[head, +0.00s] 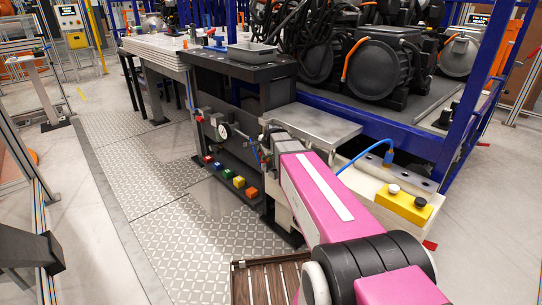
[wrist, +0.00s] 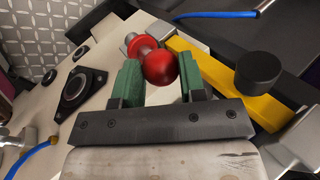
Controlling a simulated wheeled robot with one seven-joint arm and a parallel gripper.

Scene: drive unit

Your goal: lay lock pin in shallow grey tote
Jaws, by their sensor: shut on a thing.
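The lock pin (wrist: 158,68) shows in the wrist view as a red ball end with a light shank and a red collar behind it. My gripper (wrist: 160,78) is shut on it, with the ball between the two green fingers. The pin is held over a pale surface; I cannot tell how far above it. In the head view my pink arm hides the gripper and pin. The shallow grey tote (head: 251,55) sits on the black bench (head: 282,70), well beyond the arm, and looks empty from here.
A yellow control box (head: 403,208) with a white and a black button sits right of my arm. A bare metal shelf (head: 315,132) lies between arm and bench. Blue rack posts (head: 470,90) stand at right. A blue hose (head: 362,153) arches beside the arm. The patterned floor (head: 185,225) at left is clear.

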